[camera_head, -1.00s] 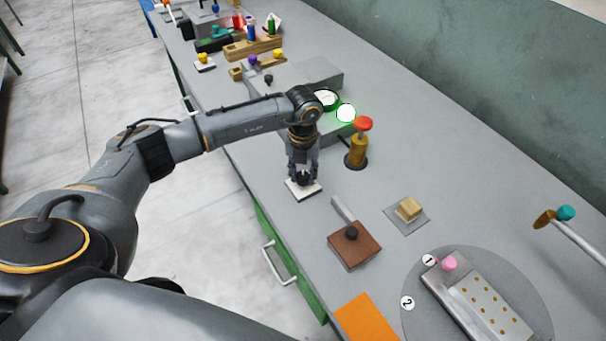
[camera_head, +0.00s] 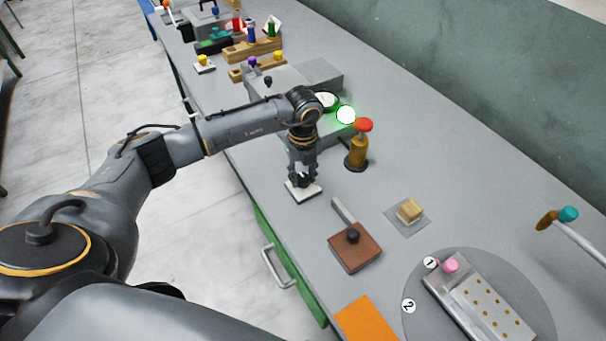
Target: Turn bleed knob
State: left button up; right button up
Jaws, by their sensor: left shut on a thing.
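A dark knob (camera_head: 303,181) sits on a small white square plate (camera_head: 304,194) near the front edge of the bench. My left gripper (camera_head: 302,176) points straight down over the plate and is shut on the dark knob. Its fingers hide most of the knob, so its turn angle cannot be read. My right gripper is not in view.
A brass post with a red cap (camera_head: 358,148) and a glowing green-white lamp (camera_head: 346,115) stand close to the right of my left wrist. A brown block with a black knob (camera_head: 355,248) lies nearer. Bare bench lies between the post and the wall.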

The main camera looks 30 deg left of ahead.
aim_at(303, 176)
pick_arm(q)
jog(key=shift+r, duration=0.1)
jog(key=o, duration=1.1)
jog(key=shift+o, duration=0.2)
notch_tip(303, 176, up, 12)
